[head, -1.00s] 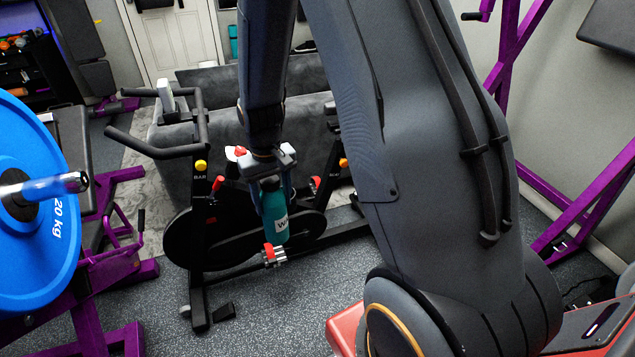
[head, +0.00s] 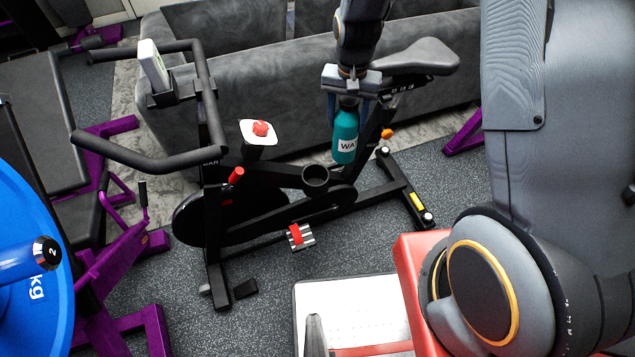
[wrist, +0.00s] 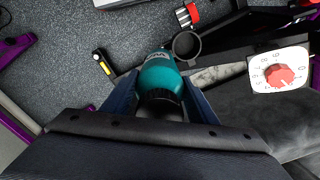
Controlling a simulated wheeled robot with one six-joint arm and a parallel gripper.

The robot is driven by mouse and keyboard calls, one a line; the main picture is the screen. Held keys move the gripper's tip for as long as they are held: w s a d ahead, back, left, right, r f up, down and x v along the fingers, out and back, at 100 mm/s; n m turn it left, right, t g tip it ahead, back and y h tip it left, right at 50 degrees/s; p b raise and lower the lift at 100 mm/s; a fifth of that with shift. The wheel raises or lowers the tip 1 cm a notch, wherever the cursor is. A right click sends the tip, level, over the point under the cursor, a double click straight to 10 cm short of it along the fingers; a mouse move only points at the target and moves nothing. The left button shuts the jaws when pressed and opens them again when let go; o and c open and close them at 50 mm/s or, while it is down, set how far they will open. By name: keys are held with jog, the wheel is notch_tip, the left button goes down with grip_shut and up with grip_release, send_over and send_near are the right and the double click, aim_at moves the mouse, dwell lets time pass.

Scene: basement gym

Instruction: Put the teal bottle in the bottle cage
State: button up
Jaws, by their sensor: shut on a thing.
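The teal bottle (head: 345,137) hangs upright in my gripper (head: 346,100), with its white label facing the head camera. My gripper is shut on its dark upper part. In the wrist view the bottle (wrist: 161,78) sits between the two blue fingers of my gripper (wrist: 162,92). The bottle cage (head: 315,178) is a black open ring on the exercise bike's frame, and it looks empty. It also shows in the wrist view (wrist: 186,45), just right of the bottle. In the head view the bottle is to the right of the cage and higher in the picture, apart from it.
The bike's saddle (head: 416,58) and seat post are close right of my gripper. A white plate with a red dial (head: 259,131) stands left of the cage. The handlebar (head: 150,150) is farther left. A grey sofa (head: 240,75) is behind.

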jog(key=a+f+m, duration=0.5)
jog(key=a+m, duration=0.1)
jog(key=a, duration=0.2)
notch_tip(320, 180, down, 9)
jog(key=p, duration=0.2)
jog(key=shift+s+a+f, duration=0.2)
jog(key=shift+s, duration=0.2)
jog(key=shift+f, duration=0.1)
jog(key=o, duration=1.4)
jog(key=shift+o, duration=0.2)
